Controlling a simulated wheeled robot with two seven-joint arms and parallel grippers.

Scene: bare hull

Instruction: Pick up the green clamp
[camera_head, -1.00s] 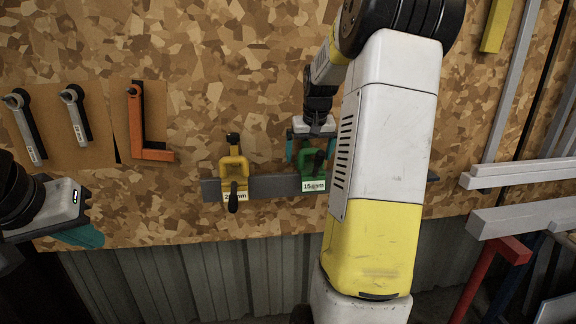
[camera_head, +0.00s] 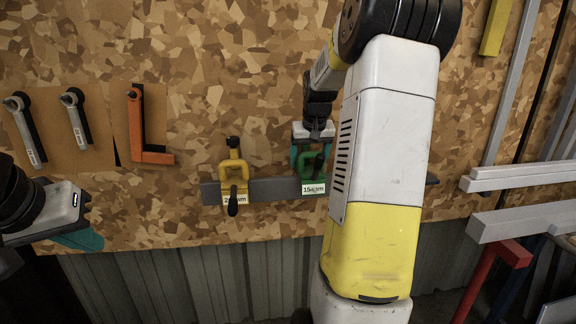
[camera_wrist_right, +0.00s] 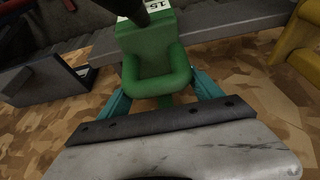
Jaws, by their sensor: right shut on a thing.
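The green clamp (camera_head: 313,165) hangs on the grey rail (camera_head: 268,189) on the board, with a "15" label at its lower end. It fills the middle of the right wrist view (camera_wrist_right: 158,75). My right gripper (camera_head: 308,153) is at the clamp's upper part, with its teal fingers on both sides, shut on it. The right wrist view shows the fingers (camera_wrist_right: 160,97) against the clamp's sides. My left gripper (camera_head: 80,239) is at the left edge, away from the clamp; its fingertips are partly seen and their gap cannot be made out.
A yellow clamp (camera_head: 233,172) sits on the same rail to the left. An orange square (camera_head: 139,128) and two wrenches (camera_head: 30,130) hang further left. Grey bars (camera_head: 520,215) and a red clamp (camera_head: 512,252) stand at the right. My right arm covers the rail's right part.

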